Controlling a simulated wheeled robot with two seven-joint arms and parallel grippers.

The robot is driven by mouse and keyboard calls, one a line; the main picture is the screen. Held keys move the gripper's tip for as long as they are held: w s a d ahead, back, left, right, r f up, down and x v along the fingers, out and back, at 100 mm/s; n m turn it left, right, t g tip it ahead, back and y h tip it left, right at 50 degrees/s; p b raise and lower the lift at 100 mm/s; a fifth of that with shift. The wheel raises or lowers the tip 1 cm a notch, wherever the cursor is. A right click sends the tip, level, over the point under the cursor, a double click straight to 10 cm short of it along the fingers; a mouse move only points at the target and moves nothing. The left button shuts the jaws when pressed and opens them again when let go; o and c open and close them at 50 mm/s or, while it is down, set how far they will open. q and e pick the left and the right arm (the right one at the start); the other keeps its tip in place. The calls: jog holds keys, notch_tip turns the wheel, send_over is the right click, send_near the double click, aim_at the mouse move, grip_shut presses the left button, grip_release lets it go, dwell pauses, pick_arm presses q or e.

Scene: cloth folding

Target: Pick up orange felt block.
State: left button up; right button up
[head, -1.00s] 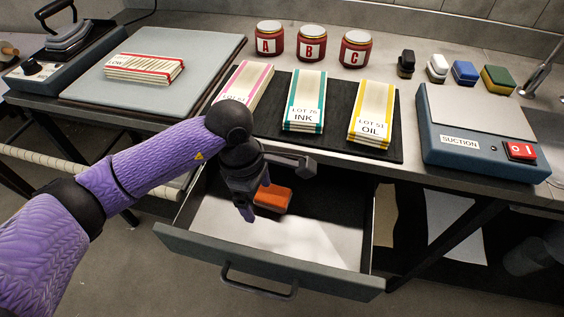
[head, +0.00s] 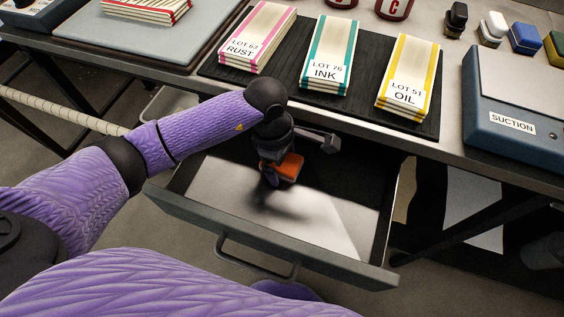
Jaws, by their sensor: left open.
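The orange felt block (head: 291,167) lies inside the open drawer (head: 350,205), toward its back left part. My left gripper (head: 277,176) reaches down into the drawer from the upper left and is open. It is right at the block's left side and covers part of it. One finger shows in front of the block; I cannot tell whether the fingers touch it or straddle it. My right gripper is not in view.
The drawer's front panel (head: 195,212) and handle (head: 245,260) stand out toward me. The workbench edge (head: 400,147) overhangs behind. Cloth stacks lie on a black mat (head: 290,92) above, and a blue suction box (head: 505,110) stands at right. The drawer's right side is clear.

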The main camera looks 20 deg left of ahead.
pick_arm(q)
jog(key=shift+r, duration=0.1)
jog(key=shift+c, duration=0.5)
jog(key=c, duration=1)
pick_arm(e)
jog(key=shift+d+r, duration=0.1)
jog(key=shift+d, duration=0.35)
pick_arm(q)
jog(key=shift+r+p, duration=3)
jog(key=shift+r, duration=6)
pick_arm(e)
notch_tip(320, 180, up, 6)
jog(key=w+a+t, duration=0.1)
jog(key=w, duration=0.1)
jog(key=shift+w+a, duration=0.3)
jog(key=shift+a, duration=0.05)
